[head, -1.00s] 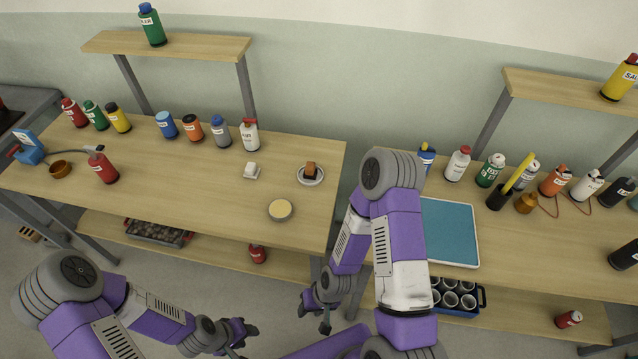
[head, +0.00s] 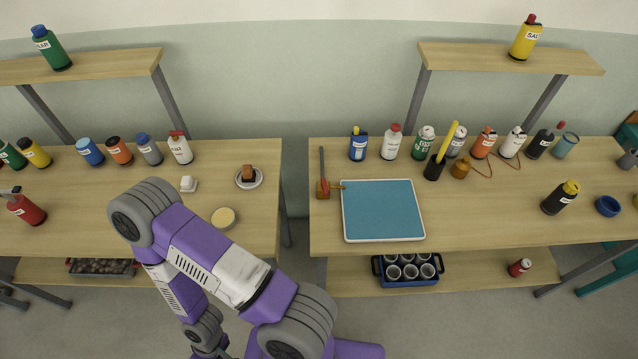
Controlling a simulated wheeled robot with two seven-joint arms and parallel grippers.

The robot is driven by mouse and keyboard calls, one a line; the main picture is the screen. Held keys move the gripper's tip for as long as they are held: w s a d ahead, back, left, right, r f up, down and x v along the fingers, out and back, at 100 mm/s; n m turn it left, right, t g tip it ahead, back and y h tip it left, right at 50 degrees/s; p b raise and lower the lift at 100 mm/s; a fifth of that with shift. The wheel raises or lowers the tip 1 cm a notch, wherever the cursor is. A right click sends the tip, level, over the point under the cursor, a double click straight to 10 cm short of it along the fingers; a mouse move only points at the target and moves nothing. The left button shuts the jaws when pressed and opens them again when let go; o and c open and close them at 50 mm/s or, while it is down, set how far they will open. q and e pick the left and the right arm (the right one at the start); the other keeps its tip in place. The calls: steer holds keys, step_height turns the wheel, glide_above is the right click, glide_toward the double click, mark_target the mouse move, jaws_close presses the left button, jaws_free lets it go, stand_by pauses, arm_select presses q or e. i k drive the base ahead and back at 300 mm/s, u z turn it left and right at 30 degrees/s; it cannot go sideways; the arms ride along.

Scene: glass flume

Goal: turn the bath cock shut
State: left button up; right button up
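The bath cock (head: 322,189) stands at the left end of the right-hand table. It has a brass body, a small red part, a grey upright piece behind it and a short arm reaching right toward the blue-topped tray (head: 383,210). Whether it is open or shut is too small to tell. My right arm reaches in from the bottom centre, and its gripper (head: 214,350) is low in front of the left table, well away from the cock. The gripper is partly cut off by the bottom edge, and its fingers are unclear. My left gripper is out of the picture.
Bottles, including a white one (head: 391,142), line the back of the right table. A black bottle (head: 561,198) and a blue bowl (head: 607,206) stand at its right. A crate of cups (head: 374,270) sits on the shelf below. A gap separates the two tables.

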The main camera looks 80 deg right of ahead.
mark_target(323, 181)
steer(key=k, duration=0.45)
steer(key=z, duration=0.7)
